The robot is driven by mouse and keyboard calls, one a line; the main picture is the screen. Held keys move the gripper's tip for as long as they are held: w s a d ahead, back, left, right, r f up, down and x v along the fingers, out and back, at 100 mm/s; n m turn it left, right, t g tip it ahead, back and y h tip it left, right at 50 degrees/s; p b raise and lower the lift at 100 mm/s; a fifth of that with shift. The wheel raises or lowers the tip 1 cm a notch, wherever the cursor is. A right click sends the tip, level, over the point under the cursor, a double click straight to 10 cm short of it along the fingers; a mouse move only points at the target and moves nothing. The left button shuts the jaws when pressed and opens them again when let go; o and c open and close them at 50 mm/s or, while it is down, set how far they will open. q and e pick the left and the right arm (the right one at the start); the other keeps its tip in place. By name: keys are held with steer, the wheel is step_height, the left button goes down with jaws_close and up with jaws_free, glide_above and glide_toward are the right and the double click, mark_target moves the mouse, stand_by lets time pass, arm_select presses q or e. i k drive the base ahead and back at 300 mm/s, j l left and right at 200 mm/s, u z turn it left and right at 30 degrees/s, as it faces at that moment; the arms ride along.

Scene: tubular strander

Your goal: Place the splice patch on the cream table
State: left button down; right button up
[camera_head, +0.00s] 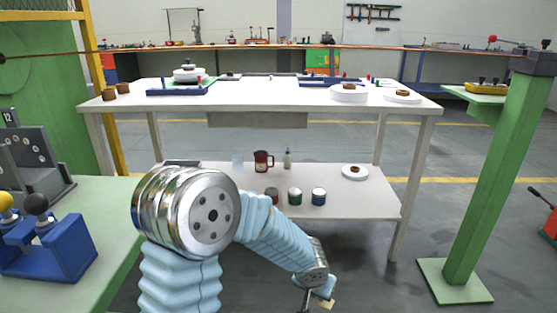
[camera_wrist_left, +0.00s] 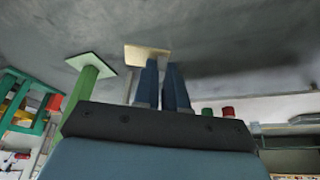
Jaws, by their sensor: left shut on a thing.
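The splice patch (camera_wrist_left: 147,53) is a small flat cream-yellow piece at the fingertips of my left gripper (camera_wrist_left: 161,68), which is shut on it. In the head view the patch (camera_head: 327,304) shows small near the bottom edge, beside my left gripper (camera_head: 318,294), low in front of the table. The cream table (camera_head: 262,121) stands ahead, with a pale top and a lower shelf. The patch is apart from the table, over the grey floor. My right gripper is not in view.
The tabletop holds a blue tray (camera_head: 177,92) at left, brown pieces and white plates (camera_head: 402,97) at right. The lower shelf holds a brown jug (camera_head: 263,161), several cans and a plate. The tabletop's front middle is clear. A green post (camera_head: 487,180) stands right.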

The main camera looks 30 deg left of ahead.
mark_target(252, 86)
steer(key=i+j, duration=0.15)
steer(key=i, duration=0.3)
steer(key=i+j, duration=0.15)
steer(key=i, duration=0.25)
